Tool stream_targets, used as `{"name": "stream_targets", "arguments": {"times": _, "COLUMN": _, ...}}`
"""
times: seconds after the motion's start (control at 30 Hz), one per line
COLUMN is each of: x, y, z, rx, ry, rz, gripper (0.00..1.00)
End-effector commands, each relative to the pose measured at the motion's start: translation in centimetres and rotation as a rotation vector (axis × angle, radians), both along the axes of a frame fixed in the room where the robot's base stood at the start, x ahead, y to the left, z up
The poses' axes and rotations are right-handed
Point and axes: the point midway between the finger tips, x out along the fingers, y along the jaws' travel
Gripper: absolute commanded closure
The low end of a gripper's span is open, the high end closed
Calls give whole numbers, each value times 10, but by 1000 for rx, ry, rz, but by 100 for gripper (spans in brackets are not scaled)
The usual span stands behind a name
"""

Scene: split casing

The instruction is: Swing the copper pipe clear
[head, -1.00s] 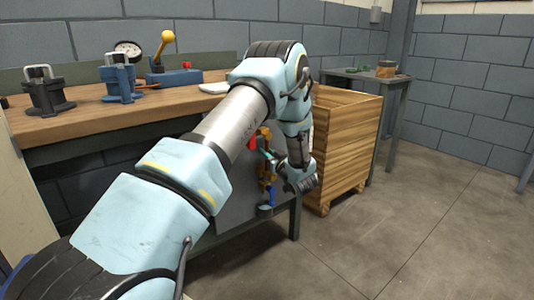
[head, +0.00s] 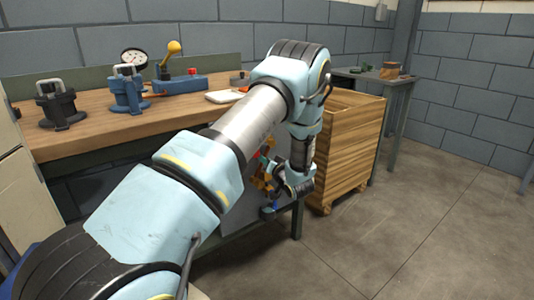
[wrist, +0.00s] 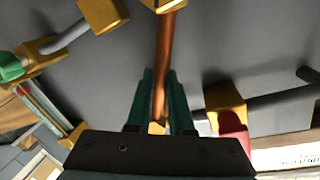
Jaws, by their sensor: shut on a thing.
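The copper pipe (wrist: 166,55) runs down the middle of the wrist view, from a brass fitting (wrist: 163,4) at the top edge to between the teal fingers of my gripper (wrist: 163,98). The fingers are shut on the pipe near its lower end, where a small brass piece shows. Behind it is a grey panel (wrist: 215,45). In the head view my arm hides most of this panel, and I cannot make out the pipe there. Only a bit of brass (head: 262,180) and teal shows beside my wrist.
Brass fittings with grey pipes flank the copper pipe, with a red part (wrist: 232,125) at right and a green part (wrist: 10,67) at left. A wooden crate (head: 345,150) stands right of my arm. The workbench (head: 95,135) holds clamps and a gauge. The floor at right is clear.

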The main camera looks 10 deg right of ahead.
Motion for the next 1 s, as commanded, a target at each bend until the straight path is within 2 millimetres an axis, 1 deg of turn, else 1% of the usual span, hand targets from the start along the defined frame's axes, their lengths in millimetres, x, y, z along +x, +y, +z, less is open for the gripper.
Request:
{"name": "stream_targets", "arguments": {"times": 0.03, "x": -2, "y": 1, "z": 6, "rx": 37, "ry": 18, "rz": -1, "gripper": 100}}
{"name": "stream_targets", "arguments": {"times": 0.3, "x": -6, "y": 10, "z": 11, "rx": 209, "ry": 99, "rz": -1, "gripper": 100}}
{"name": "stream_targets", "arguments": {"times": 0.47, "x": -7, "y": 13, "z": 14, "rx": 276, "ry": 130, "rz": 0, "gripper": 100}}
{"name": "stream_targets", "arguments": {"times": 0.7, "x": -8, "y": 16, "z": 15, "rx": 323, "ry": 154, "rz": 0, "gripper": 100}}
{"name": "stream_targets", "arguments": {"times": 1.0, "x": -8, "y": 16, "z": 15, "rx": 333, "ry": 157, "rz": 1, "gripper": 100}}
